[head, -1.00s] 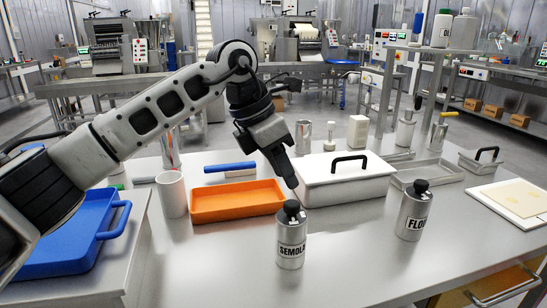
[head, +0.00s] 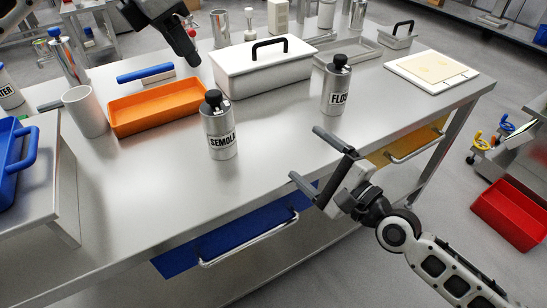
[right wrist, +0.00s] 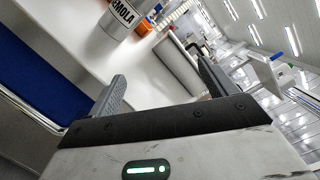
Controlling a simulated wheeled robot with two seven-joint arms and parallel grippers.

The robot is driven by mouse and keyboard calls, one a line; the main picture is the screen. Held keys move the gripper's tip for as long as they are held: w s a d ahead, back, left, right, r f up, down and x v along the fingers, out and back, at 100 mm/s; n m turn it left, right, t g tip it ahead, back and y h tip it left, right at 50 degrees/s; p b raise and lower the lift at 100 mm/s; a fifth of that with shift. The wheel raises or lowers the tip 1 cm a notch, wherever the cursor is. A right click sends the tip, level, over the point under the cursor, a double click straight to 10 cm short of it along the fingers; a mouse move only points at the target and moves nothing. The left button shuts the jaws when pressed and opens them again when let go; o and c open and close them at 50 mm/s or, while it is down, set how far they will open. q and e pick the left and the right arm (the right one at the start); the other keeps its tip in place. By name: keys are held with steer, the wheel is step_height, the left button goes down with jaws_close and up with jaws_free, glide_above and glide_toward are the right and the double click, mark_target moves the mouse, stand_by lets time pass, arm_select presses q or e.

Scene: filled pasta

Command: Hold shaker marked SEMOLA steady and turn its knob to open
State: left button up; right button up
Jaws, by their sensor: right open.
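The SEMOLA shaker (head: 221,138) is a silver can with a black knob (head: 213,98) on top. It stands upright on the steel table. Its lower body with part of the label shows in the right wrist view (right wrist: 122,15); the knob is cut off there. My left gripper (head: 191,55) is above and behind the shaker, apart from it, fingers pointing down; seen edge-on, its opening is unclear. My right gripper (head: 306,155) is open and empty off the table's front edge, right of the shaker. Its spread fingers show in the right wrist view (right wrist: 160,72).
A similar FLOUR-type shaker (head: 336,88) stands to the right. Behind are an orange tray (head: 170,117), a white lidded box (head: 262,78) and a white cup (head: 84,112). A blue tray (head: 14,165) is at left. The tabletop in front of the SEMOLA shaker is clear.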

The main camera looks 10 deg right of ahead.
mark_target(214, 129)
steer(key=a+m+g+y, duration=0.1)
steer(key=a+m, duration=0.1)
steer(key=w+a+m+y, duration=0.1)
steer(key=a+m, duration=0.1)
steer(key=m, duration=0.1)
steer(key=w+a+f+m+g, duration=0.1)
steer(key=a+m, duration=0.1)
steer(key=m, duration=0.1)
steer(key=shift+w+g+y, duration=0.2)
steer(key=shift+g+y, duration=0.1)
steer(key=shift+y, duration=0.1)
steer(key=shift+w+a+m+g+y, duration=0.2)
steer(key=shift+a+m+g+y, duration=0.1)
steer(key=shift+a+m, duration=0.3)
steer(key=x, duration=1.5)
steer(key=shift+w+a, duration=0.2)
steer(key=c, duration=1.3)
